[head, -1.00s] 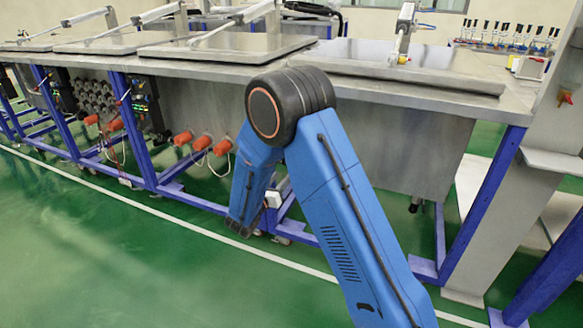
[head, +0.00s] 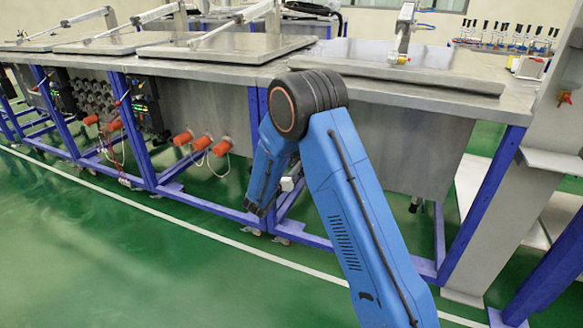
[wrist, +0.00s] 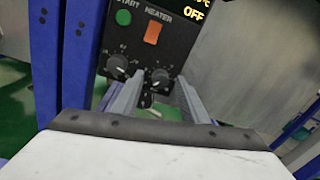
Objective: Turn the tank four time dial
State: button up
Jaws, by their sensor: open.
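A black control panel (wrist: 150,50) fills the upper middle of the wrist view. It has two round dark dials with pale pointer marks, the left dial (wrist: 117,66) and the right dial (wrist: 160,77). Above them are a green START button (wrist: 124,18), an orange HEATER switch (wrist: 153,32) and a display reading OFF (wrist: 193,14). No tank number is legible. My gripper (wrist: 158,84) is open, its two fingers reaching toward the panel around the right dial's lower part; contact cannot be told. In the head view my arm hides the gripper.
Blue frame posts (wrist: 75,60) stand left of the panel in the wrist view. In the head view, a steel bench (head: 300,72) with lidded tanks runs across, with orange fittings (head: 201,142) below. Green floor (head: 110,250) is clear in front.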

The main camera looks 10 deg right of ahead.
grip_shut()
jog(key=shift+m, duration=0.3)
jog(key=m, duration=0.3)
jog(key=shift+m, duration=0.4)
jog(key=m, duration=0.4)
jog(key=shift+y, duration=0.3)
jog(key=m, duration=0.6)
jog(key=shift+s+d, duration=0.1)
jog(key=m, duration=0.6)
jog(key=shift+y, duration=0.4)
